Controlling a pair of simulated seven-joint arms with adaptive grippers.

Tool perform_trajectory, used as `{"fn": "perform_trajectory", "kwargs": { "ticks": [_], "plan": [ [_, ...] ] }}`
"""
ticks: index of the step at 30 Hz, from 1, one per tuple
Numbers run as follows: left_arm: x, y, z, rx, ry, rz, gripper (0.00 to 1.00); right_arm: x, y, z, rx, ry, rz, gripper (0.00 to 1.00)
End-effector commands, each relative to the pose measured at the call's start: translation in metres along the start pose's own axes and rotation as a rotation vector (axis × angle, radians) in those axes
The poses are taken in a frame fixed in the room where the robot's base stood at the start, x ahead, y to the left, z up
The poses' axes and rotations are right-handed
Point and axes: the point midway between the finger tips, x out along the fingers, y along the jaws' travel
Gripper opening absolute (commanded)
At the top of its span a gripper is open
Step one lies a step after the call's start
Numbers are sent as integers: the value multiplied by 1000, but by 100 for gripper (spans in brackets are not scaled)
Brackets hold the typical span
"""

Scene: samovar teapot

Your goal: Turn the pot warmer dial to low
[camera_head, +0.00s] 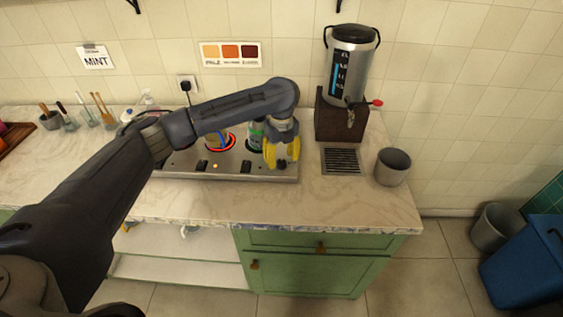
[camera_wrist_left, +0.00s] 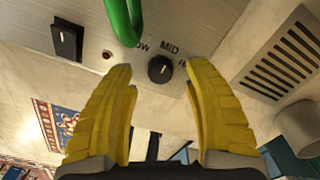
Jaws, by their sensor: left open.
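The pot warmer dial (camera_head: 281,165) is a small black knob at the right end of the metal warmer panel's front (camera_head: 228,175). In the left wrist view the dial (camera_wrist_left: 161,70) sits below the "MID" label, with "LOW", partly hidden, to its left and a partly hidden label to its right. A pale mark on the knob is too small to read surely. My left gripper (camera_head: 281,161) has yellow fingers, open and pointing down over the dial. In the left wrist view the fingertips (camera_wrist_left: 157,73) appear on either side of the knob; contact cannot be told. My right gripper is not in view.
A black rocker switch (camera_wrist_left: 66,40) and a small red light (camera_wrist_left: 107,55) are left of the dial. A green curved handle (camera_wrist_left: 124,20) hangs close by. A samovar (camera_head: 350,65), drip grate (camera_head: 341,160) and grey cup (camera_head: 391,167) stand to the right. The front counter is clear.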

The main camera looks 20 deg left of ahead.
Motion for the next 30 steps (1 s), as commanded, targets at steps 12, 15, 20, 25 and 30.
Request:
{"fn": "perform_trajectory", "kwargs": {
  "ticks": [12, 15, 20, 25, 30],
  "plan": [
    [20, 0, 0, 0, 2, 0, 51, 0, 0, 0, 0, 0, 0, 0],
    [20, 0, 0, 0, 1, 0, 51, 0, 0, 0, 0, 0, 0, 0],
    [20, 0, 0, 0, 1, 0, 50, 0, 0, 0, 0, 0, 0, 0],
    [20, 0, 0, 0, 1, 0, 30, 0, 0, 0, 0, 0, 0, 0],
    [20, 0, 0, -1, 1, 0, 11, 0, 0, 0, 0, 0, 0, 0]
  ]
}}
